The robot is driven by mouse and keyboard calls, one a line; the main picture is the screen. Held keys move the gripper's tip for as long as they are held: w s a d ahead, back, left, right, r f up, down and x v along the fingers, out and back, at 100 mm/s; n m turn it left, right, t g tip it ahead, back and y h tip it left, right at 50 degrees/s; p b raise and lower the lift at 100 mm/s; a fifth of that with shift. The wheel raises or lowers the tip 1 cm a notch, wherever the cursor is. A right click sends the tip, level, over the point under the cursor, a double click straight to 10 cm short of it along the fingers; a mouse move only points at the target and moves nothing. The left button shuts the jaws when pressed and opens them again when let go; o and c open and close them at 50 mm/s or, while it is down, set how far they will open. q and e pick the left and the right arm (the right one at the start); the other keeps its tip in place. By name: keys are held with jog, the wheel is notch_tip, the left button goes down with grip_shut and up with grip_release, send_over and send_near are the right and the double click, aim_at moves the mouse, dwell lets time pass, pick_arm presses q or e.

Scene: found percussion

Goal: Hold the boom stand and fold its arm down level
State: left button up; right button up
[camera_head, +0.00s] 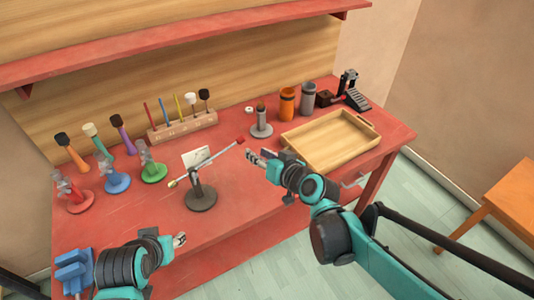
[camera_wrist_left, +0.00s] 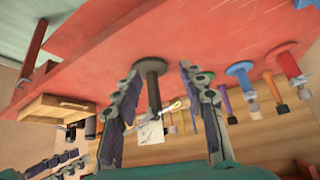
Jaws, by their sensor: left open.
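The boom stand (camera_head: 201,198) has a round dark base and a short post on the red table. Its thin grey arm (camera_head: 216,155) slopes up to the right in the head view, with a yellow-green tip at lower left and a red end at upper right. My left gripper (camera_head: 180,240) shows only partly at the front. In the left wrist view my left gripper (camera_wrist_left: 158,84) is open, with the stand's dark post (camera_wrist_left: 153,90) showing between its fingers, apparently beyond them. My right gripper (camera_head: 255,157) is just right of the red end, apparently apart from it; its jaw opening is unclear.
A white card (camera_head: 196,158) stands behind the boom stand. Red, blue and green (camera_head: 153,173) stands are at left. A mallet rack (camera_head: 183,127) is behind, and a wooden tray (camera_head: 332,139) is at right. The front of the table is fairly clear.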

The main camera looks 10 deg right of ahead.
pick_arm(q)
jog(key=shift+w+d+f, duration=0.1)
jog(key=shift+d, duration=0.05)
jog(key=shift+c, duration=0.8)
notch_tip(320, 180, up, 12)
jog(key=n+g, duration=0.7)
jog(key=n, duration=1.5)
send_over(191, 166)
jog(key=shift+f, duration=0.15)
jog(key=shift+w+f, duration=0.1)
jog(key=shift+f, duration=0.1)
notch_tip(191, 166, down, 7)
jog(key=shift+f, duration=0.15)
grip_shut()
